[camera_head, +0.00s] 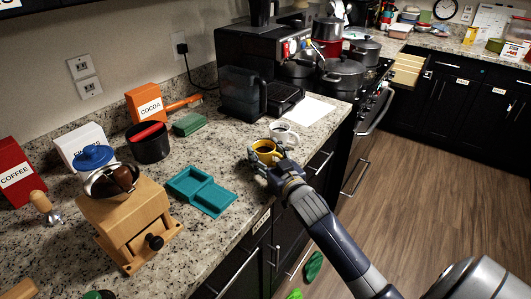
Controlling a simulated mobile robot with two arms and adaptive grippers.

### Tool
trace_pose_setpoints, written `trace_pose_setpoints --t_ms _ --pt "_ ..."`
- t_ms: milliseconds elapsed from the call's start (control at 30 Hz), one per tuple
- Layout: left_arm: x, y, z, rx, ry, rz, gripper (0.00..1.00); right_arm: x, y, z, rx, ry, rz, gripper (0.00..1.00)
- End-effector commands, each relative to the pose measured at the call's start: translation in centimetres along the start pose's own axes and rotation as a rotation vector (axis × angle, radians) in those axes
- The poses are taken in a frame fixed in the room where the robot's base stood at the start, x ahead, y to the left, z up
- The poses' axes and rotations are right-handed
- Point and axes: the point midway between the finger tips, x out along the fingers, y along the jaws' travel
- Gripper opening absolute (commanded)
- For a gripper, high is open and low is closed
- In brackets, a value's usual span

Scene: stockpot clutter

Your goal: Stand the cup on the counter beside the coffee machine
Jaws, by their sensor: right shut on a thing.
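A yellow cup (265,147) is at the front edge of the counter (225,145), in front of the coffee machine (245,48). My right gripper (264,160) reaches in from the lower right and is shut on the yellow cup. The cup looks upright; its lower part is hidden by the gripper, so I cannot tell whether it touches the counter. A white cup (284,134) stands just behind it, nearer the machine. My left gripper is not in view.
A white sheet (303,109) lies right of the machine's front. A teal tray (200,191) lies left of the gripper. A wooden grinder (125,222), a black canister (150,147) and a cocoa box (147,104) stand left. Pots (342,75) crowd the stove.

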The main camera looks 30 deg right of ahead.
Motion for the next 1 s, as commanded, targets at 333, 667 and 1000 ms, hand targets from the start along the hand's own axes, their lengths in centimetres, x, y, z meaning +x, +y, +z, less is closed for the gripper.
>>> trace_pose_setpoints --t_ms 333,667,1000 --pt "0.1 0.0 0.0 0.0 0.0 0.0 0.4 0.0 0.0 0.2 0.0 0.001 0.0 0.73" --pt "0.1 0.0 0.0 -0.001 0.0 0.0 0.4 0.0 0.0 0.1 0.0 0.001 0.0 0.75" --pt "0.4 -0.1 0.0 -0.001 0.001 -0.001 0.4 -3.1 0.0 0.1 0.0 -0.001 -0.001 0.75"
